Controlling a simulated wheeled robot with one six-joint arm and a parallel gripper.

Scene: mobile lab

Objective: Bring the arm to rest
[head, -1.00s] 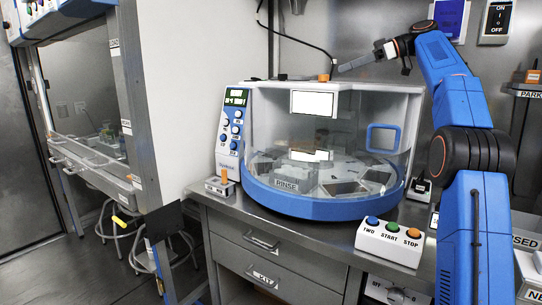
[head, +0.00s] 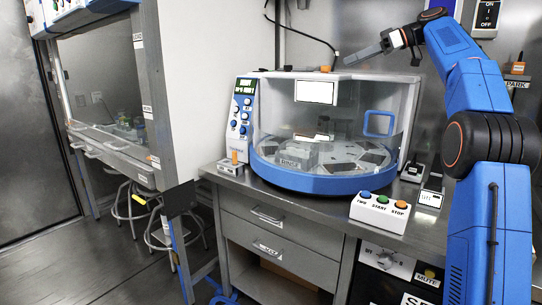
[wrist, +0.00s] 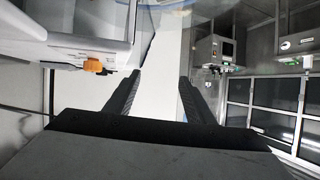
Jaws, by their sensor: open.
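My arm is raised on the right of the head view, with its forearm bent to the left. My gripper (head: 365,55) hangs in the air at the level of the top of the stainer machine (head: 258,115), near its back right. In the wrist view the two dark fingers of my gripper (wrist: 160,80) stand apart with nothing between them. The gripper is open and empty. In the head view the fingers overlap each other, so the gap does not show there.
A button box (head: 381,212) with blue, green and orange buttons stands on the steel counter (head: 300,205). A fume hood (head: 105,100) stands at the left. An on/off switch plate (head: 487,17) is on the wall behind my arm.

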